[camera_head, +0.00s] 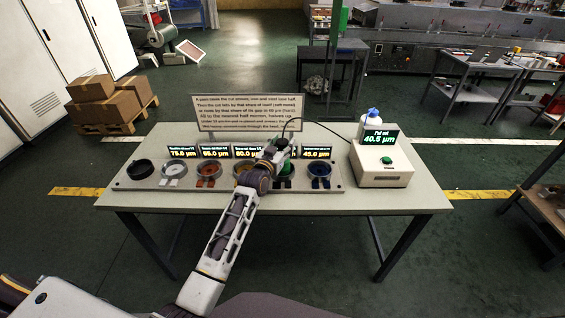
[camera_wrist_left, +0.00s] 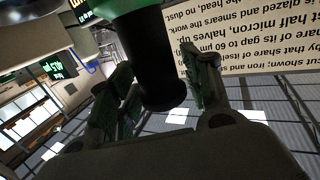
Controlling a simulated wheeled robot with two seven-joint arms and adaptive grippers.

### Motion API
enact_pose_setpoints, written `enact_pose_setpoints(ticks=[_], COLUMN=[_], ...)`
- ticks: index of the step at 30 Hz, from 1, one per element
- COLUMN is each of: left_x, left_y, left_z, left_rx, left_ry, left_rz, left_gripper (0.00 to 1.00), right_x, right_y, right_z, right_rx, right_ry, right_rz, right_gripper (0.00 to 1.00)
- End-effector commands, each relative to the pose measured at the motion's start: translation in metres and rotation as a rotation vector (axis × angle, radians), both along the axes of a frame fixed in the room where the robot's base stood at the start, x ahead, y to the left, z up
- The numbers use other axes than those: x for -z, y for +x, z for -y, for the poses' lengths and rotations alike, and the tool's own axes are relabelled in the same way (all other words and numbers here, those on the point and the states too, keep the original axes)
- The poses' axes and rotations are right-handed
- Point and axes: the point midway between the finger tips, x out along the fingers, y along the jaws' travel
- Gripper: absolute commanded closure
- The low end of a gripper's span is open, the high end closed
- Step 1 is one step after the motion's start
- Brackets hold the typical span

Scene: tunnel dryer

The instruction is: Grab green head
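My left gripper (camera_head: 281,146) is above the green ring stand (camera_head: 286,170) in the head view, and its arm covers part of the row. In the left wrist view, a green head (camera_wrist_left: 145,30) with a black lower end stands between my left gripper's two green-padded fingers (camera_wrist_left: 160,85). The black end fills most of the gap. I cannot tell whether both pads touch it. The head is mostly hidden behind the gripper in the head view. My right gripper is not in view.
A grey tray (camera_head: 112,183) on the table (camera_head: 325,207) holds black, white, orange, yellow and blue rings, with small displays behind. A text sign (camera_head: 247,112) stands at the back. A beige box (camera_head: 382,166) reading 40.5 µm is right; a black cable (camera_head: 318,121) arches towards it.

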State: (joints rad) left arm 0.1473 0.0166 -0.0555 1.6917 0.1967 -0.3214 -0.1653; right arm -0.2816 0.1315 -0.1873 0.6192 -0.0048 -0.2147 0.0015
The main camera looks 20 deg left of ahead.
Motion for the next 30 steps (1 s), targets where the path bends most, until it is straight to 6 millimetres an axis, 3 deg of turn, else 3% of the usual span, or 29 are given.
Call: enact_pose_setpoints(ticks=[1, 10, 30], left_x=[0.0, 0.0, -0.01], left_y=[0.0, 0.0, 0.001], left_z=[0.0, 0.0, 0.0], left_rx=[0.0, 0.0, -0.001], left_ry=[0.0, 0.0, 0.0], left_rz=[0.0, 0.0, 0.009], left_gripper=[0.62, 1.0, 1.0], right_x=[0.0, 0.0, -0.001], right_y=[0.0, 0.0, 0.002], right_z=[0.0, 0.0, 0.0], right_rx=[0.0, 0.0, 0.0], right_ry=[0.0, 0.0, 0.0], right_rz=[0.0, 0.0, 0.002], right_gripper=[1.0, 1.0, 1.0])
